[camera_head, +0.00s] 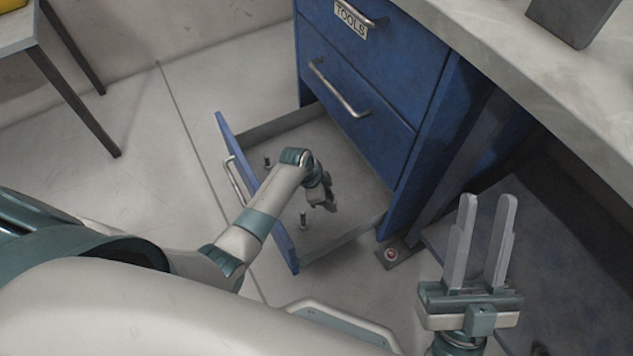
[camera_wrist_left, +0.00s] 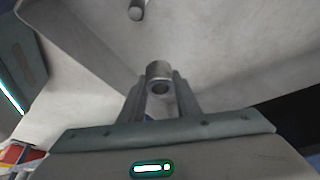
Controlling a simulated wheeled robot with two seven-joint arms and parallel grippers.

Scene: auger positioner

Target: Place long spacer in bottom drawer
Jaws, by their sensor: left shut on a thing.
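The bottom drawer (camera_head: 345,230) of the blue cabinet is pulled open, and its grey floor shows. My left gripper (camera_head: 325,198) is over the open drawer, pointing down into it. In the left wrist view it is shut on a grey hollow cylinder, the spacer (camera_wrist_left: 159,72), seen end-on between the fingers. The spacer's length and its gap to the drawer floor cannot be told. In the head view the spacer is mostly hidden by the gripper. My right gripper (camera_head: 481,240) is open and empty, to the right of the drawer, fingers pointing up.
Two small upright grey pieces stand in the drawer, one farther back (camera_head: 267,162) and one nearer (camera_head: 303,219). The upper drawers (camera_head: 365,90) are shut. A worktop (camera_head: 560,85) overhangs at the right.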

